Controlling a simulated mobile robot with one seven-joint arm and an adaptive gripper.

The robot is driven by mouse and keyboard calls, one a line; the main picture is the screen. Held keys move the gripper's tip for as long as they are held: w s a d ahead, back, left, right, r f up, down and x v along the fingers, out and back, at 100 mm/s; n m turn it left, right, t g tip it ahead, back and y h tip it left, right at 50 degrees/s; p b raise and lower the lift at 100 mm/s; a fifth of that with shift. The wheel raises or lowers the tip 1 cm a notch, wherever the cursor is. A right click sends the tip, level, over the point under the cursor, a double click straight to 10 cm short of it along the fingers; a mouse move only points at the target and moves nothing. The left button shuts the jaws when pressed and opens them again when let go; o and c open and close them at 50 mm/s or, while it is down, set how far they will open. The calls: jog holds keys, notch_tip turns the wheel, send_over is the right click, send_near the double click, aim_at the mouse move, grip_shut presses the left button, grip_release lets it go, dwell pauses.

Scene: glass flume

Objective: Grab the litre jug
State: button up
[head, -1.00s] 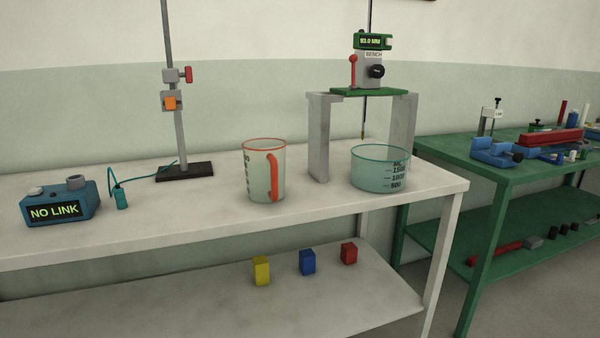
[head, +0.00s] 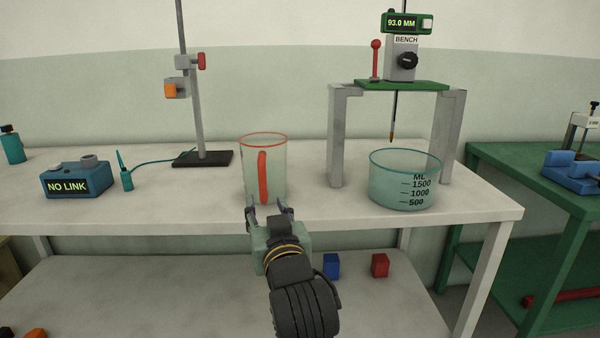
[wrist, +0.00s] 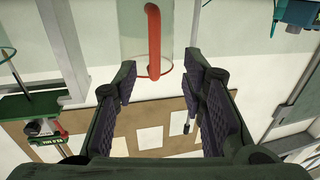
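The litre jug (head: 277,172) is clear with a red rim and a red handle, and stands upright on the white bench. In the head view its handle faces me. My gripper (head: 270,208) is in front of the jug, low near its base. In the wrist view the jug (wrist: 133,35) is at the top, with the red handle beyond my fingertips. My gripper (wrist: 158,75) is open, its two dark padded fingers apart with nothing between them. The fingers appear short of the handle.
A graduated glass basin (head: 404,184) stands right of the jug, below a gauge frame (head: 338,140). A clamp stand (head: 202,158) is behind left, and a blue NO LINK box (head: 76,180) is at left. Coloured blocks lie on the lower shelf.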

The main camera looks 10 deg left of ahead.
aim_at(264, 191)
jog(key=p+x, duration=0.3)
jog(key=d+p+x, duration=0.1)
jog(key=p+x, duration=0.1)
jog(key=shift+w+a+f, duration=0.1)
jog(key=shift+w+f, duration=0.2)
jog(key=shift+w, duration=0.1)
jog(key=shift+f+p+x, duration=0.15)
jog(key=shift+p+x, duration=0.25)
jog(key=shift+x, duration=0.95)
jog(key=shift+f+p+x, duration=0.15)
jog(key=shift+p+x, duration=0.2)
jog(key=shift+x, duration=1.05)
jog(key=shift+s+a, duration=0.1)
jog(key=shift+c, duration=0.2)
grip_shut()
